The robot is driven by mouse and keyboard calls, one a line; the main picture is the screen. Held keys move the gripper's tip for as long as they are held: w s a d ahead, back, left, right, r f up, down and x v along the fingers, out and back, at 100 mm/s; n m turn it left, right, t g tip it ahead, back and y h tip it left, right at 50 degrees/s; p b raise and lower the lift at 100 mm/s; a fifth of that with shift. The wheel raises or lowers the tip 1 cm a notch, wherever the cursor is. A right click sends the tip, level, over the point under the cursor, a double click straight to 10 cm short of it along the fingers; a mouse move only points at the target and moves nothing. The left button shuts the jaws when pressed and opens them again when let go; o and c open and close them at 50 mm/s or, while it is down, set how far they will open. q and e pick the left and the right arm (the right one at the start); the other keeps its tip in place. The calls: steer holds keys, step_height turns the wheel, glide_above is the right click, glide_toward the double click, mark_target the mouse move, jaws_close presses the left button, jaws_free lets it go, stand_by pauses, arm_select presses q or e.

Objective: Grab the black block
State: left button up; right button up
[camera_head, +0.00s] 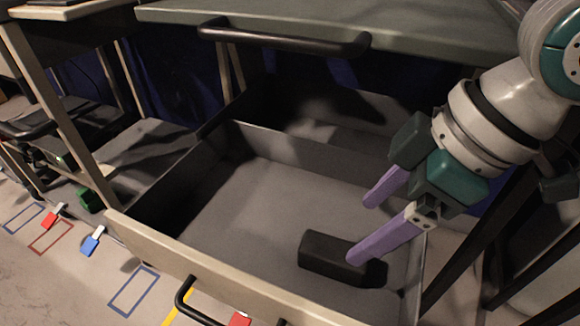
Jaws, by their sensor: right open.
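The black block (330,257) lies on the floor of an open grey drawer (232,203), near its front right corner. My right gripper (361,233) comes in from the upper right with two purple fingers, spread apart. The nearer finger's tip overlaps the block's right end in the picture; I cannot tell whether they touch. The farther finger's tip is above and behind the block. Nothing is between the fingers. My left gripper does not show.
The drawer's front wall (225,272) carries a black handle (190,300). A grey worktop (330,22) with a black handle overhangs the back. Blue and red tags and taped outlines lie on the floor at left. The rest of the drawer is mostly bare.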

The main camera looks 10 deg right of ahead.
mark_target(337, 250)
steer(key=b+x, duration=0.2)
steer(key=x, duration=0.2)
steer(key=b+x, duration=0.3)
steer(key=x, duration=0.1)
steer(key=shift+d+f, duration=0.1)
steer(key=shift+f, duration=0.4)
steer(key=shift+w+f, duration=0.1)
steer(key=shift+f, duration=0.2)
steer(key=shift+r, duration=0.1)
steer(key=c, duration=0.4)
jaws_close()
